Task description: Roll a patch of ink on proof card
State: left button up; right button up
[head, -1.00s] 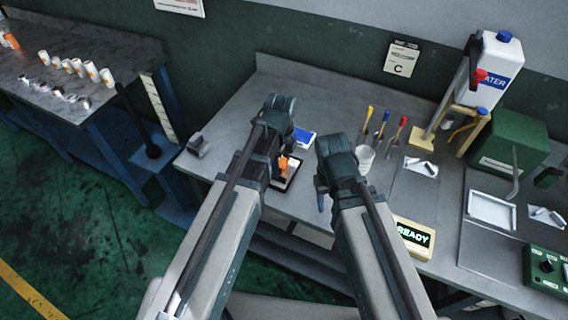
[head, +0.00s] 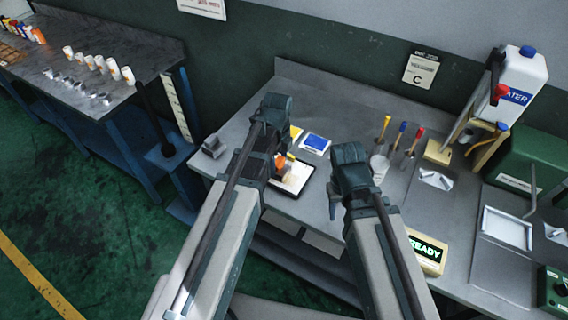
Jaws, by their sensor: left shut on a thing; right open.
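My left gripper (head: 276,160) is over the left part of the bench, shut on a small orange and yellow thing (head: 281,163), probably the ink roller; my arm hides much of it. A white card or plate with a dark edge (head: 293,179) lies just below and to the right of it; whether they touch, I cannot tell. A blue pad with a white border (head: 315,143) and a partly hidden yellow one (head: 296,132) lie behind. My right gripper (head: 334,204) is open and empty above the bench front, right of the card.
A clear cup (head: 379,167) and several colour-tipped tools stand right of my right arm. A grey block (head: 214,146) sits at the bench's left end.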

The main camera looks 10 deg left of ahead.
pick_arm(q)
jog(key=shift+f, duration=0.15)
pick_arm(e)
jog(key=shift+f, duration=0.1)
pick_arm(q)
jog(key=shift+s+d, duration=0.25)
jog(key=shift+d, duration=0.6)
jog(key=shift+s+d, duration=0.25)
jog(key=shift+d, duration=0.55)
jog(key=shift+s+d, duration=0.25)
jog(key=shift+d, duration=0.5)
jog(key=shift+s+d, duration=0.25)
jog(key=shift+d, duration=0.45)
jog(key=shift+s+d, duration=0.1)
jog(key=shift+d, duration=0.1)
pick_arm(e)
jog(key=shift+a, duration=0.1)
